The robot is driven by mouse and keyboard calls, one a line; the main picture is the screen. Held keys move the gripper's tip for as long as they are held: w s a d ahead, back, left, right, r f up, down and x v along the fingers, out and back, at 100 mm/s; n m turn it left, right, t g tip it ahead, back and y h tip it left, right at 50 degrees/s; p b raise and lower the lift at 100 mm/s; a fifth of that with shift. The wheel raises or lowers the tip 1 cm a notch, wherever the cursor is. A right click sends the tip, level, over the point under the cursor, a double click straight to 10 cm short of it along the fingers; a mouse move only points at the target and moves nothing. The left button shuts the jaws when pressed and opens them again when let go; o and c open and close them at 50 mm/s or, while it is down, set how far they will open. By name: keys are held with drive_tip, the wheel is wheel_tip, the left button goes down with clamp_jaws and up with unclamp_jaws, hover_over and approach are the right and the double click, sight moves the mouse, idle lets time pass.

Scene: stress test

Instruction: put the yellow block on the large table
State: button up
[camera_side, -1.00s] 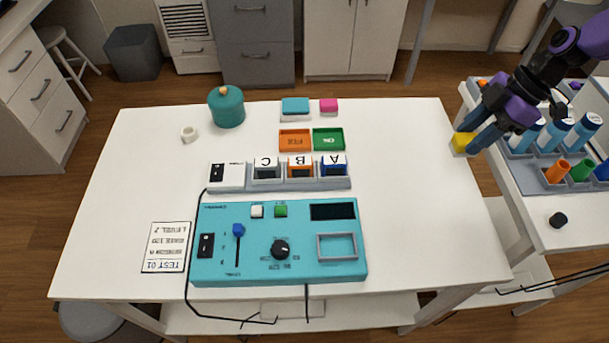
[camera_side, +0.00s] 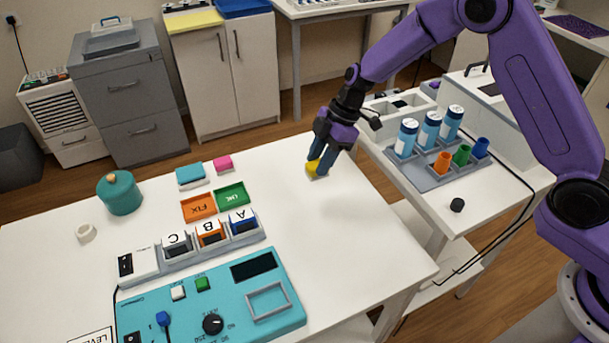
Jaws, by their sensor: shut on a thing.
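The yellow block (camera_side: 313,168) is between the blue fingertips of my gripper (camera_side: 320,163), which is shut on it. Part of the block is hidden by the fingers. The gripper points down over the back right part of the large white table (camera_side: 330,225). The block is at or just above the table top; I cannot tell whether it touches.
A teal control panel (camera_side: 262,318) is in front. A side table at right holds a rack (camera_side: 428,177) of bottles and cups. The table's right part is clear.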

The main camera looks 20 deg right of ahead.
drive_tip(key=w+f, duration=0.1)
drive_tip(key=f, duration=0.1)
drive_tip(key=w+a+f, duration=0.2)
drive_tip(key=w+f, duration=0.1)
drive_tip(key=shift+f, duration=1.75)
drive_tip(key=shift+f, duration=0.15)
drive_tip(key=o, duration=1)
drive_tip(key=v, duration=1.2)
drive_tip(key=shift+d, duration=0.1)
drive_tip(key=shift+s+r, duration=0.1)
drive_tip(key=shift+r, duration=0.1)
